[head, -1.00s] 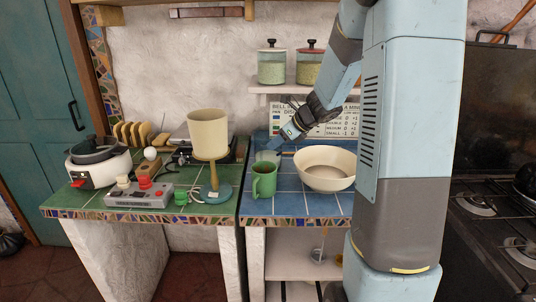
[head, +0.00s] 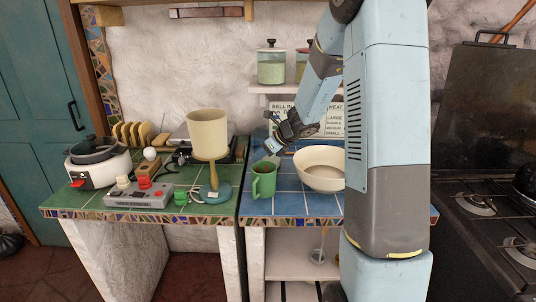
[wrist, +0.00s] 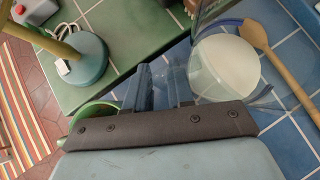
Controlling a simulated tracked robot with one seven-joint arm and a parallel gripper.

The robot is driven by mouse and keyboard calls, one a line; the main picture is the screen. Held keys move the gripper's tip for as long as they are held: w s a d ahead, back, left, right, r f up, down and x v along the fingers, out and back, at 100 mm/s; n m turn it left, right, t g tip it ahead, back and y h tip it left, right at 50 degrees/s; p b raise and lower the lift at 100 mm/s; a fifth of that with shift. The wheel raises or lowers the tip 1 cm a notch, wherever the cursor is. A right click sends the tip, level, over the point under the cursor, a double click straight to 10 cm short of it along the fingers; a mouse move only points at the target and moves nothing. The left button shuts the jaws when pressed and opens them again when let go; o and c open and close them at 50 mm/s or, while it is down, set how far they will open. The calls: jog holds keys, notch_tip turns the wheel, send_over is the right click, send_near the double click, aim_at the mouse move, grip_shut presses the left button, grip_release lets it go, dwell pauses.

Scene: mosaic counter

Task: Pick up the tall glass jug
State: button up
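A clear glass vessel, which looks like the tall glass jug (wrist: 218,84), stands on the blue tiles in the wrist view, right of my fingers. A pale round area shows inside it, and a blue line runs along its rim. In the head view I cannot make it out behind my gripper and the mug. My gripper (head: 261,153) points down and left over the blue counter, just behind the green mug. In the wrist view my gripper (wrist: 165,90) shows two fingers apart with nothing visible between them.
A green mug (head: 264,182) stands close in front of my gripper. A cream bowl (head: 319,170) is to the right. A lamp with a teal base (wrist: 84,60) stands on the green counter. A wooden spoon (wrist: 270,55) lies beside the glass.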

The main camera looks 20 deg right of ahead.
jog(key=shift+c, duration=0.3)
grip_shut()
dwell(1.0)
